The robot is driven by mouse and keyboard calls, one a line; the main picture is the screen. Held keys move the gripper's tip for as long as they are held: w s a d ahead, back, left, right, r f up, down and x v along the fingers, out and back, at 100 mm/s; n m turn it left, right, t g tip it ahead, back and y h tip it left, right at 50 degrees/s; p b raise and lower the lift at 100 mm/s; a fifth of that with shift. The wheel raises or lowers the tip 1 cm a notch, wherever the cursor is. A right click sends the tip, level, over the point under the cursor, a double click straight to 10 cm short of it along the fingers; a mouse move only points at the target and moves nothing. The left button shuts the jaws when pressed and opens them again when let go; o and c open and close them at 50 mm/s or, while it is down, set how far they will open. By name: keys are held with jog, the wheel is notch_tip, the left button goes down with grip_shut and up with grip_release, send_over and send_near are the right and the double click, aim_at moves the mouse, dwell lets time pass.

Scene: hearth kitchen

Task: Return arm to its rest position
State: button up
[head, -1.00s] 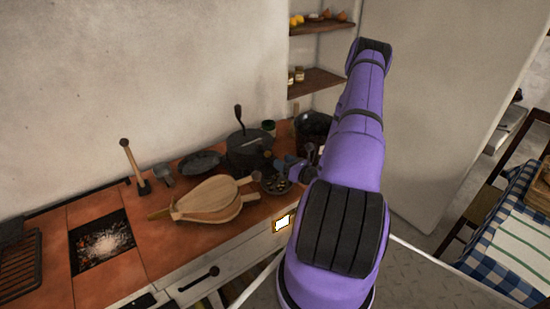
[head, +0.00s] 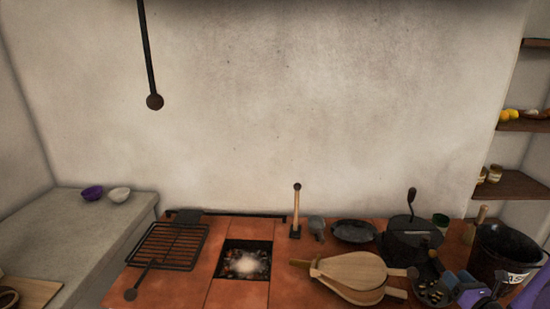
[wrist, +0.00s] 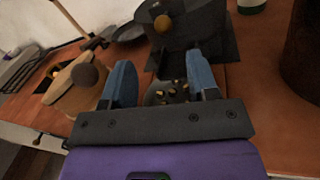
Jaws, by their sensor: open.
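My purple arm enters the head view at the lower right corner, and my gripper (head: 482,290) is there, partly cut off by the picture edge. In the wrist view my gripper (wrist: 162,88) shows two blue fingers spread wide apart with nothing between them. Beyond and between the fingers lies a small dark pan (wrist: 160,97) with yellowish bits in it. The same pan (head: 432,292) shows beside my gripper in the head view. I cannot tell the exact height of the fingers above the counter.
Wooden bellows (head: 350,277), a dark lidded roaster with a crank (head: 408,240) and a black bucket (head: 506,253) stand close around my gripper. A grill rack (head: 168,246) and a glowing fire pit (head: 244,262) are further left.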

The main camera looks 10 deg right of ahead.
jog(key=w+a+r+n+g+y, duration=0.2)
jog(key=w+a+r+n+y, duration=0.1)
jog(key=a+r+n+y, duration=0.3)
jog(key=w+a+r+n+g+y, duration=0.1)
jog(key=w+a+r+n+y, duration=0.35)
jog(key=r, duration=0.45)
jog(key=s+a+r+n+g+y, duration=0.2)
jog(key=a+r+n+g+y, duration=0.1)
jog(key=a+r+n+g, duration=0.75)
jog(key=s+a+r+n+g+h, duration=0.4)
jog(key=s+a+r+n+h, duration=0.2)
jog(key=s+a+r+n, duration=0.5)
jog(key=s+a+r+n+t+h, duration=0.2)
jog(key=s+r+n+t+h, duration=0.3)
jog(key=s+r, duration=0.4)
jog(key=shift+a+n+h, duration=0.3)
jog(key=shift+n+h, duration=0.4)
jog(key=shift+h, duration=0.25)
jog(key=shift+s+f, duration=0.1)
